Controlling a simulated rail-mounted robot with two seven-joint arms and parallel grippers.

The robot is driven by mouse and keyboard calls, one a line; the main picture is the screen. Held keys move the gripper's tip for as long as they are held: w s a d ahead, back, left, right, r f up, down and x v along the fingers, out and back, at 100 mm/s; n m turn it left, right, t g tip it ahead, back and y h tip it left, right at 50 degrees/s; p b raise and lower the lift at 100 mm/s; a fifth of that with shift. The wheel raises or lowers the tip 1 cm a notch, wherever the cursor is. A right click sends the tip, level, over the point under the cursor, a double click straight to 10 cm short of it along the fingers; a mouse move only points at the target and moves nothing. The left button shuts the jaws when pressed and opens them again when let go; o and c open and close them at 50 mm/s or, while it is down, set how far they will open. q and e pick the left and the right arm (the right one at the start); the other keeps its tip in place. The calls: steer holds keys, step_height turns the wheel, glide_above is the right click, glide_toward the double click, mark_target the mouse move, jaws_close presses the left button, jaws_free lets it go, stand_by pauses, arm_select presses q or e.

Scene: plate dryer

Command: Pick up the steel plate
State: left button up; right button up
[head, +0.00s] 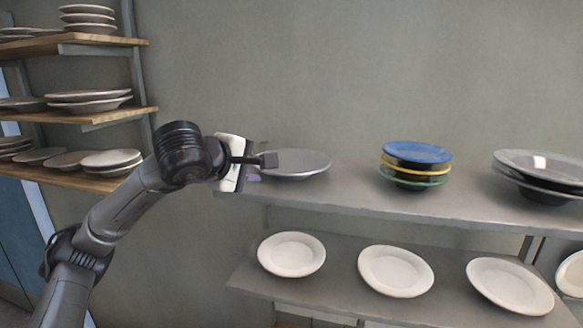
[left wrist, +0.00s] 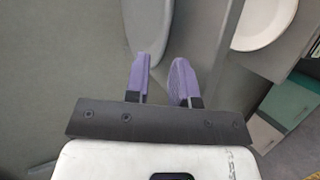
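A grey steel plate (head: 300,164) lies at the left end of the upper metal shelf, its left edge partly hidden by my left gripper (head: 254,171). In the left wrist view the plate (left wrist: 143,28) shows as a grey curved shape at the top, just beyond the fingertips. The purple fingers of my left gripper (left wrist: 162,57) are apart with a narrow gap and nothing visibly held between them. The plate's rim is close to the left finger in that view; I cannot tell whether they touch. My right gripper is out of view.
On the upper shelf (head: 350,194) stand a stack of blue, yellow and green plates (head: 416,154) and grey plates (head: 535,164) at the right. White plates (head: 292,254) rest on the lower shelf. Wooden shelves with plates (head: 100,178) are at the left.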

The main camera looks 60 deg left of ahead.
mark_target(264, 171)
arm_select(q)
steer(key=shift+p+x, duration=0.45)
steer(key=shift+x, duration=2.5)
jaws_close()
steer(key=shift+f, duration=0.15)
